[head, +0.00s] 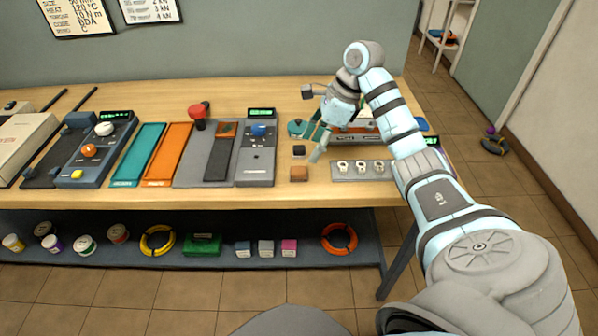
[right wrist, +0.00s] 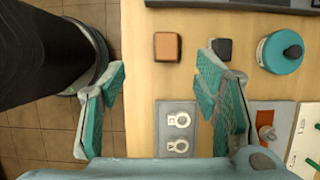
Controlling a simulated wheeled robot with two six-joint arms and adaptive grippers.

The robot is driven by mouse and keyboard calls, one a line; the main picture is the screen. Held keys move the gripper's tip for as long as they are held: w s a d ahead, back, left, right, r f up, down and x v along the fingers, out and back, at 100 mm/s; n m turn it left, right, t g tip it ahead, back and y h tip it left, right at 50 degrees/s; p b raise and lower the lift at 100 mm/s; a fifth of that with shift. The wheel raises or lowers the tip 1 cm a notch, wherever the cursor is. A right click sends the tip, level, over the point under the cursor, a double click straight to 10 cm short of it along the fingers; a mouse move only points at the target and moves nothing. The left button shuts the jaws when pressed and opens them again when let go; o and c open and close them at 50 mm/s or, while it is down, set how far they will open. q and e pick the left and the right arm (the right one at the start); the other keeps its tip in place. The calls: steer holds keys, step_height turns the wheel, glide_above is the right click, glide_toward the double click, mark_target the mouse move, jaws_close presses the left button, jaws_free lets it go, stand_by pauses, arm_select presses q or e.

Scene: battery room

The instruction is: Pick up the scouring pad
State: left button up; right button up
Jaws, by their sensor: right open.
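A small brown block (head: 299,173), which looks most like the scouring pad, lies flat near the front edge of the wooden table. In the right wrist view the brown block (right wrist: 168,46) is centred sideways between my fingers, ahead of their tips. My right gripper (head: 319,142) is open and empty above the table, close to the block and not touching it. Its two widely parted fingers also show in the right wrist view (right wrist: 166,90). A small dark block (head: 299,151) lies just behind the brown one. My left gripper is out of view.
A grey plate with white rings (head: 345,178) lies right of the brown block. A teal round container (right wrist: 280,52) stands beyond the dark block. A grey device with a green display (head: 257,160) stands to the left. The table's front edge (head: 270,197) is close.

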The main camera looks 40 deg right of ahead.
steer(key=x, duration=0.6)
steer(key=w+x, duration=0.1)
steer(key=x, duration=0.2)
steer(key=shift+w+d+f, duration=0.1)
steer(key=shift+d+f, duration=0.05)
steer(key=shift+f, duration=0.2)
steer(key=c, duration=1.1)
steer(key=shift+c, duration=0.6)
step_height(320, 180, up, 9)
steer(key=shift+f+p, duration=0.1)
steer(key=shift+p, duration=0.35)
step_height(320, 180, up, 12)
steer(key=p, duration=1)
glide_above(297, 170)
steer(key=shift+d+f, duration=0.15)
steer(key=shift+f, duration=0.1)
steer(key=shift+f, duration=0.1)
